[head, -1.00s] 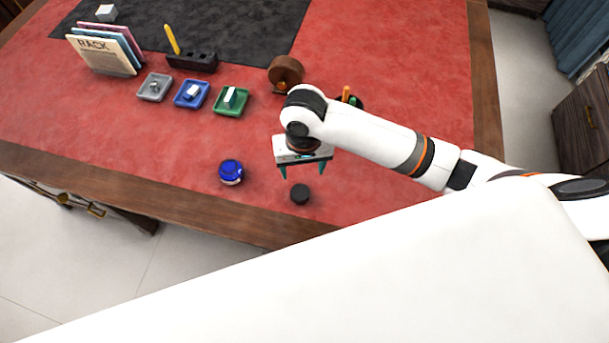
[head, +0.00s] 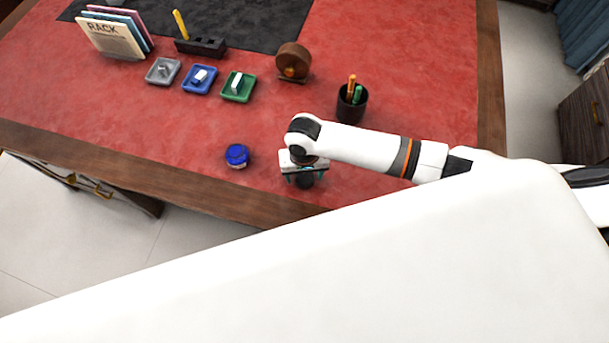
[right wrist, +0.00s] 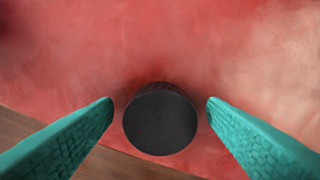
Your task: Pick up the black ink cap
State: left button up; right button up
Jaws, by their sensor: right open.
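The black ink cap (right wrist: 160,120) is a dark round disc on the red desk surface. In the right wrist view it sits between the two teal fingers of my right gripper (right wrist: 160,112), with a gap on each side. In the head view the right gripper (head: 304,178) is low over the near part of the desk, and the cap (head: 306,184) shows dark between its fingers. The right gripper is open and holds nothing. My left gripper is not in view.
A blue ink jar (head: 237,156) stands left of the right gripper. Grey (head: 163,72), blue (head: 199,80) and green (head: 238,87) trays lie farther back. A black pen cup (head: 351,104) stands behind my right arm. The wooden desk edge (head: 205,198) is close in front.

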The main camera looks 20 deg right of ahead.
jog(key=shift+f, duration=0.1)
jog(key=shift+c, duration=0.6)
jog(key=c, duration=0.9)
